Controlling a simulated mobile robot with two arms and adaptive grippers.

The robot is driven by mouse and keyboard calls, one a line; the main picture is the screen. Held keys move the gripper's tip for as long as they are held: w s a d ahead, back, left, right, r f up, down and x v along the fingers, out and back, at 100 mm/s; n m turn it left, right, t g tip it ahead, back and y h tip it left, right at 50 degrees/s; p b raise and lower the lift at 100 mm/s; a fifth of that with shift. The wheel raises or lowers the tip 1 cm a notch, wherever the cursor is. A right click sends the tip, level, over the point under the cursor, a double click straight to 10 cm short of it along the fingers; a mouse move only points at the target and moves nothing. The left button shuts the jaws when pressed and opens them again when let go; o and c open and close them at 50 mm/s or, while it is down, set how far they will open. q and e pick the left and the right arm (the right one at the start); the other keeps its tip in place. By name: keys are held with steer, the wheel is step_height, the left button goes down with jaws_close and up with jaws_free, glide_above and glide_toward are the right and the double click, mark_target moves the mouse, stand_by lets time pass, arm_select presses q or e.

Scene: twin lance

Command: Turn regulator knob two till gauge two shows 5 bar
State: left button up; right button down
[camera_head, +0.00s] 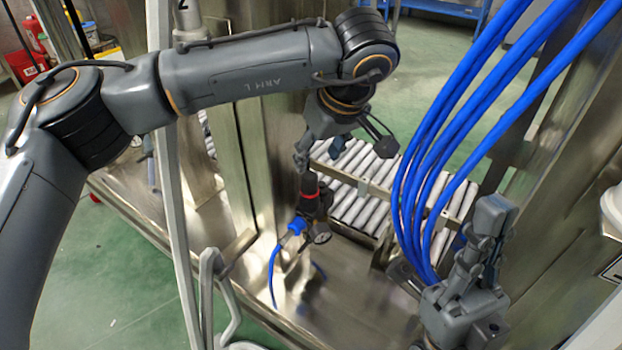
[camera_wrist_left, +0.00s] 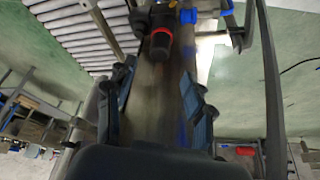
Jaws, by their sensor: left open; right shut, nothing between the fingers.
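A regulator with a black knob (camera_head: 309,184) and a red ring stands upright on the steel bench. A small round gauge (camera_head: 319,236) sits at its lower right; its reading is too small to tell. I cannot tell its number. My left gripper (camera_head: 338,150) is open above the knob, apart from it. In the left wrist view the knob (camera_wrist_left: 159,62) lies ahead of the open fingers of my left gripper (camera_wrist_left: 158,92), roughly centred between them. My right gripper (camera_head: 490,215) is shut and empty, pointing up at the lower right, away from the regulator.
Several blue hoses (camera_head: 440,140) hang between the regulator and my right gripper. A roller conveyor (camera_head: 365,165) lies behind the regulator. A blue hose (camera_head: 273,275) joins the regulator's left side. A steel post (camera_head: 262,110) stands close at its left.

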mark_target(310, 176)
arm_select(q)
steer(key=b+x, duration=0.2)
steer(key=x, duration=0.5)
steer(key=shift+w+f, duration=0.1)
steer(key=shift+f, duration=0.2)
jaws_close()
